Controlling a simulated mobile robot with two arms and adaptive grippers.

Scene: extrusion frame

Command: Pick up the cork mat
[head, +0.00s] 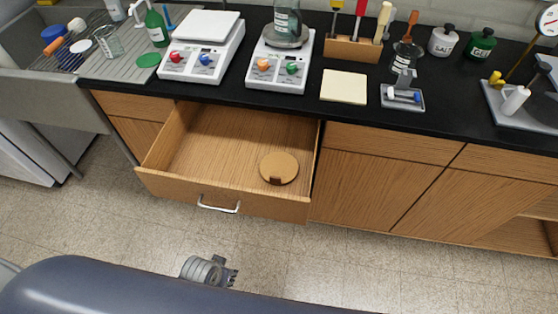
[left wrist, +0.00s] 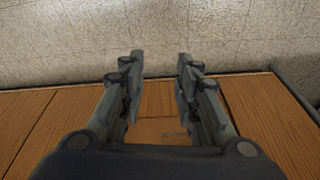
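The cork mat (head: 280,166) is a round tan disc with a small dark brown patch at its front edge. It lies flat in the open drawer (head: 215,165), right of the middle. My left gripper (head: 230,273) is in front of the drawer, over the floor, apart from the mat and holding nothing I can see. In the left wrist view its two fingers (left wrist: 160,85) are spread with an empty gap, and wooden fronts show behind them. The mat cannot be made out in that view. My right gripper is not in view.
The drawer front with its metal handle (head: 218,207) sticks out below the black counter (head: 300,95). The rest of the drawer looks empty.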

